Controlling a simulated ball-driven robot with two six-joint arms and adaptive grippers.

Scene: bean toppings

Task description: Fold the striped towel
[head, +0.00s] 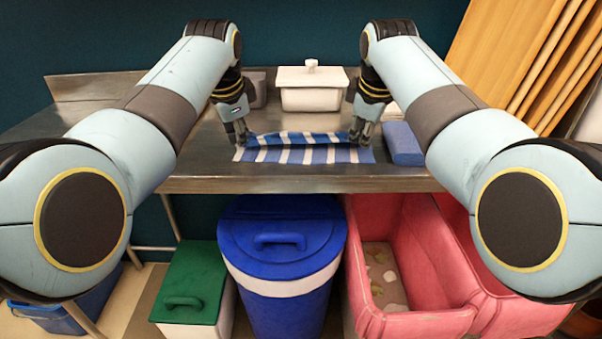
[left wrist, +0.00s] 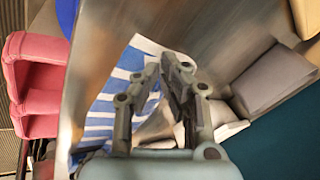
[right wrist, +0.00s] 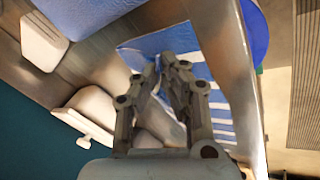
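The blue-and-white striped towel (head: 312,156) lies on the metal table near its front edge. Its far edge is raised in a ridge between my two grippers, and the near part lies flat. My left gripper (head: 239,140) is at the far left corner, its fingers close together on the cloth. The towel also shows in the left wrist view (left wrist: 100,122). My right gripper (head: 359,140) is at the far right corner, its fingertips pinching a bit of blue cloth. The towel shows behind it in the right wrist view (right wrist: 172,42). The fingers partly hide both corners.
A white lidded container (head: 311,98) stands behind the towel, with a grey block (head: 257,90) to its left. A folded blue cloth (head: 402,143) lies to the right. Below the table edge are a blue bin (head: 282,240), a green-lidded bin (head: 190,280) and pink bins (head: 440,250).

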